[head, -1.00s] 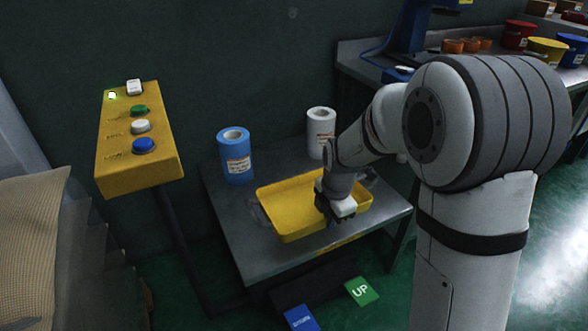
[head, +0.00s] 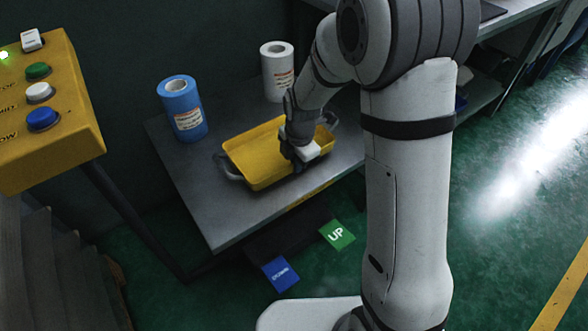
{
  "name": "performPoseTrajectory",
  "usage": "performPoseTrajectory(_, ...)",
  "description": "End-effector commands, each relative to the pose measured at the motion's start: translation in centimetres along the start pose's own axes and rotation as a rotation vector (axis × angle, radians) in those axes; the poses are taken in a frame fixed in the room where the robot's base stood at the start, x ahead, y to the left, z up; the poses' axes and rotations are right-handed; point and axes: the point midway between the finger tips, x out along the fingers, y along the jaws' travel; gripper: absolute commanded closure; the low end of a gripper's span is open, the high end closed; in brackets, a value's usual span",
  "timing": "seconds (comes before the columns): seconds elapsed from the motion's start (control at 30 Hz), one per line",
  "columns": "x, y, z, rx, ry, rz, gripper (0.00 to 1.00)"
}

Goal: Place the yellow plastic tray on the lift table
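The yellow plastic tray (head: 250,158) is on the grey metal top of the lift table (head: 230,218), near its front edge. It looks level and has a dark grey handle at each end. My gripper (head: 291,162) is down at the tray's near long side, right of its middle, with dark fingers at the rim. The fingertips are partly hidden, so I cannot tell whether they are closed on the rim. Any small gap under the tray cannot be made out.
A blue roll (head: 182,108) and a white roll (head: 277,72) stand behind the tray. A green UP pedal (head: 337,235) and a blue pedal (head: 281,274) are on the floor in front. A yellow button box (head: 45,110) stands at left. Green floor is open at right.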

Motion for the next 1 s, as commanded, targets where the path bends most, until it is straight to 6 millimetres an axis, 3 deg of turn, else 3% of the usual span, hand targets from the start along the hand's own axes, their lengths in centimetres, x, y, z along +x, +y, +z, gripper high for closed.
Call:
performPoseTrajectory(0.1, 1.9, -0.1, 0.0, -0.001, 0.000, 0.000, 1.00)
performPoseTrajectory(0.47, 2.2, -0.1, -0.1, -0.002, 0.000, 0.002, 1.00)
performPoseTrajectory(0.77, 2.2, -0.1, -0.1, -0.002, 0.000, 0.000, 0.75)
performPoseTrajectory(1.0, 2.0, -0.1, -0.1, -0.003, 0.000, 0.001, 0.75)
